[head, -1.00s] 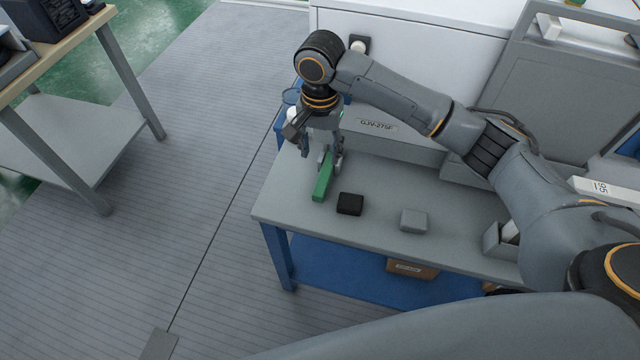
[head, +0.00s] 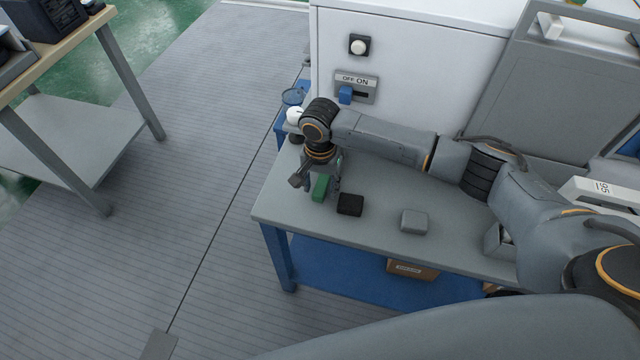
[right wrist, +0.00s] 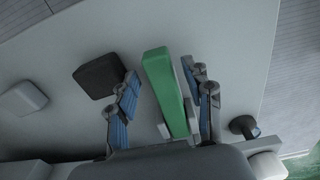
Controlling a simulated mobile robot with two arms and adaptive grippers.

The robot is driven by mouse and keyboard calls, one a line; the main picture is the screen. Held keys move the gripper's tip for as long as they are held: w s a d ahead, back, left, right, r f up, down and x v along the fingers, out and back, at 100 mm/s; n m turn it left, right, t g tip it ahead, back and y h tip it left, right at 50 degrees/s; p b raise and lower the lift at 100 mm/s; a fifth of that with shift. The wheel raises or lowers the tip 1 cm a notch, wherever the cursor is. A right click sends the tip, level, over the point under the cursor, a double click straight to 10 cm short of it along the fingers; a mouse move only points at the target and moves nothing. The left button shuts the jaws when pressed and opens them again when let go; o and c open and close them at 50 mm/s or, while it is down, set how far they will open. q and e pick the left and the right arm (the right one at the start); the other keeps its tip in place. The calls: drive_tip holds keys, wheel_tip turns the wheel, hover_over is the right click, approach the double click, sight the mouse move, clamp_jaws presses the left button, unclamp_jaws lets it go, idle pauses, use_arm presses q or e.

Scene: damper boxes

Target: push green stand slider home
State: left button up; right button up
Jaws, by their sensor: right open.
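A long green bar (head: 320,188), which I take for the green stand slider, is at the left part of the grey bench top. In the right wrist view the green bar (right wrist: 160,82) lies between my right gripper's two blue-padded fingers, with a visible gap on each side. A light grey piece shows beside its lower part there. My right gripper (head: 323,183) is open, low over the bench, and hides the bar's far part in the head view. Its fingertips show in the right wrist view (right wrist: 162,72). My left gripper is out of view.
A black block (head: 350,204) lies just right of the green bar, and a grey block (head: 414,220) farther right. A white cabinet with an OFF/ON switch (head: 356,88) stands behind. The bench front (head: 330,226) is clear.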

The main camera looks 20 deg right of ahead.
sight(323, 177)
clamp_jaws()
drive_tip(key=shift+w+d+r+p, duration=0.1)
drive_tip(key=shift+w+r+p, duration=0.05)
drive_tip(key=shift+w+p, duration=0.15)
drive_tip(key=w+p, duration=0.1)
drive_tip(key=w+d+p, duration=0.1)
drive_tip(key=shift+w+d+r+p, duration=0.15)
drive_tip(key=shift+w+d+p, duration=0.1)
drive_tip(key=shift+d+p, duration=0.1)
drive_tip(key=shift+w+d, duration=0.15)
drive_tip(key=shift+w, duration=0.1)
drive_tip(key=shift+w+d, duration=0.1)
drive_tip(key=shift+d, duration=0.05)
drive_tip(key=shift+c, duration=1.6)
unclamp_jaws()
drive_tip(key=o, duration=0.3)
drive_tip(key=shift+f, duration=0.3)
